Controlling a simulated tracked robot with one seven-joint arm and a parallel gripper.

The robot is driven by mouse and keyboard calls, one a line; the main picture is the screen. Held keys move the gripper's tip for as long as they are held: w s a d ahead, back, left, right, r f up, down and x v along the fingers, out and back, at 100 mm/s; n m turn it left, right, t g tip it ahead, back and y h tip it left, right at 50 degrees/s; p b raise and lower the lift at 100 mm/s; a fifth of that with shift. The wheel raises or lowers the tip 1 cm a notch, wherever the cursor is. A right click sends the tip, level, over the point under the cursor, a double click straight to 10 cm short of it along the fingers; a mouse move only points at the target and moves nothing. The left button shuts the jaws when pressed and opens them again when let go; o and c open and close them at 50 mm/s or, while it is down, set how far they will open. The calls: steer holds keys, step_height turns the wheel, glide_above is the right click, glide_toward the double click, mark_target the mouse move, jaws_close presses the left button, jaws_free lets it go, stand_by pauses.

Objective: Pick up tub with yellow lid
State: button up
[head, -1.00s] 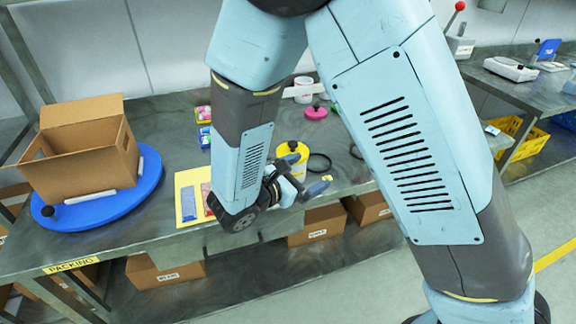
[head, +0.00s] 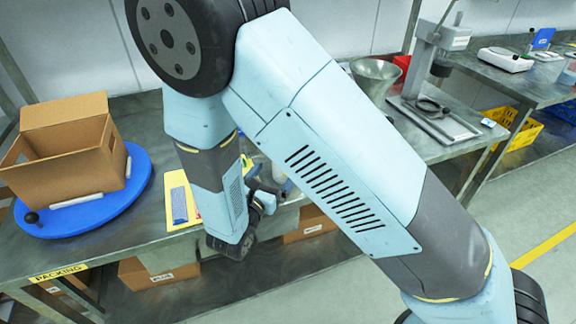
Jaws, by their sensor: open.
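The tub with the yellow lid cannot be made out for certain. My arm covers the part of the bench where it stood, and only small pale and yellowish patches show beside the arm there. My gripper (head: 272,190) is low over the front part of the packing bench, partly covered by my own forearm. Its jaws are open, and nothing is seen held in them. Whether the tub is between or beside the fingers cannot be told.
An open cardboard box (head: 62,160) stands on a blue turntable (head: 130,190) at the left. A yellow sheet (head: 173,180) with a blue item (head: 180,206) lies near my wrist. A metal funnel (head: 375,75) and a press stand (head: 440,45) are at the right of the bench.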

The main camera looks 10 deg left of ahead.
mark_target(280, 170)
steer(key=shift+f+x, duration=0.15)
steer(key=shift+x, duration=1.45)
steer(key=shift+f+x, duration=0.1)
steer(key=shift+x, duration=1.45)
steer(key=shift+d, duration=0.2)
steer(key=c, duration=0.8)
